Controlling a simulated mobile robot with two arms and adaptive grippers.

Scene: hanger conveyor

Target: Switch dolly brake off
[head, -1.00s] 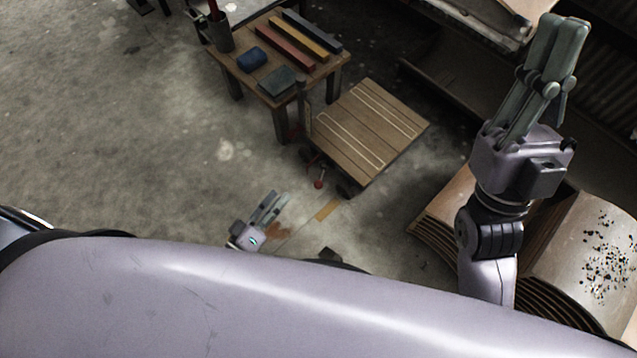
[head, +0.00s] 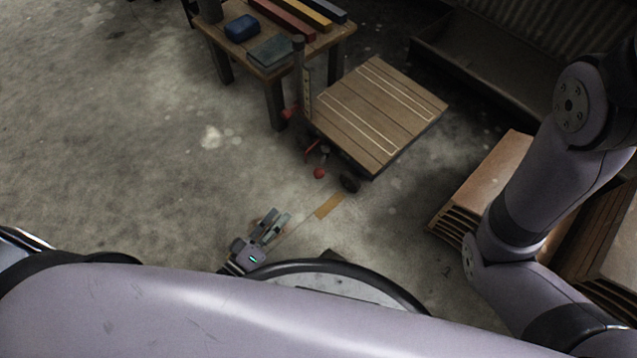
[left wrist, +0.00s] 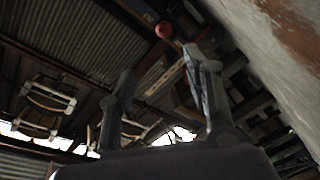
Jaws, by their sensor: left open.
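The dolly (head: 372,118) is a low wooden platform with pale strips and dark wheels, right of centre in the head view. A red ball knob (head: 319,173) on a short lever sits low at its near left corner. My left gripper (head: 272,222) is open and empty, low over the floor, to the left and nearer than the knob, apart from it.
A wooden table (head: 262,62) with a blue item (head: 242,27) and coloured bars stands behind and left of the dolly. A dark upright post (head: 299,75) rises at the dolly's left side. A brown stack (head: 480,195) stands at the right. The floor at left is clear.

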